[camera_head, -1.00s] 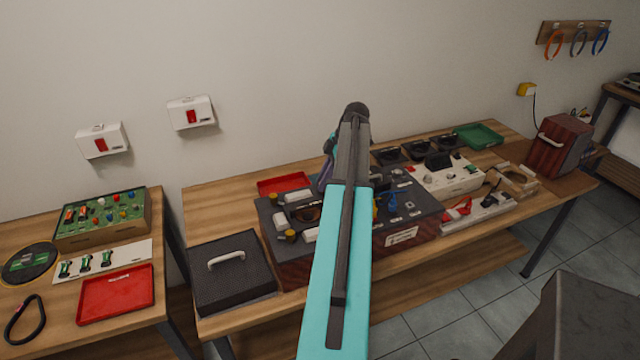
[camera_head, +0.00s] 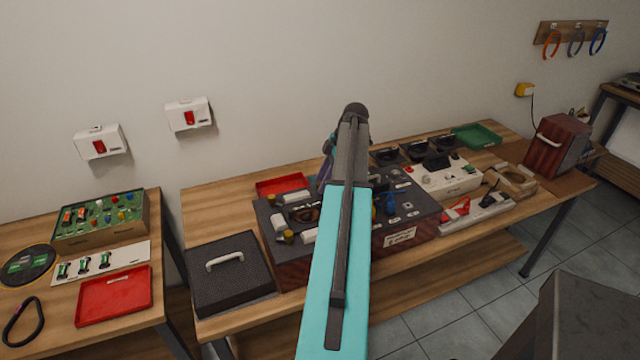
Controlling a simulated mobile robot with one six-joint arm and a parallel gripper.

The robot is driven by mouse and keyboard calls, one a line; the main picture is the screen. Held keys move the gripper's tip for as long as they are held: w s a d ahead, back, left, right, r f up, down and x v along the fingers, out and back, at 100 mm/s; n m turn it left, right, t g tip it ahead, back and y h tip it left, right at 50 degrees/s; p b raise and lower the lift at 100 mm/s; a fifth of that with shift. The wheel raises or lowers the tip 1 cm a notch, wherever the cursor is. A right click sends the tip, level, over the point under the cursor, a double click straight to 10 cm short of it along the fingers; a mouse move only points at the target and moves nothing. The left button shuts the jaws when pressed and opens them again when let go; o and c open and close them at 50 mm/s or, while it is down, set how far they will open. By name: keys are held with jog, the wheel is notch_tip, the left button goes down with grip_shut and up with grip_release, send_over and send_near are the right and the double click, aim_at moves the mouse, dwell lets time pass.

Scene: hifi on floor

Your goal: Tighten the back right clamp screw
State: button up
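A dark hi-fi unit with a wood-coloured front (camera_head: 405,235) sits on the middle table, its top open to view with white cylinders, yellow-topped parts and a blue part (camera_head: 385,203) on it. My teal and grey arm crosses in front of the unit and hides its middle. My gripper is behind the arm's far end, over the back of the unit; its fingers are hidden, so I cannot tell whether it is open or touches anything. I cannot make out the back right clamp screw at this size.
A dark lidded box (camera_head: 231,272) stands left of the unit, a red tray (camera_head: 282,185) behind it. A white device (camera_head: 440,178) and a green tray (camera_head: 477,136) are to the right. Another red tray (camera_head: 114,295) lies on the left table.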

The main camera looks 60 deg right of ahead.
jog(key=b+v, duration=0.3)
jog(key=v, duration=1)
jog(key=shift+d+r, duration=0.15)
jog(key=shift+r, duration=0.25)
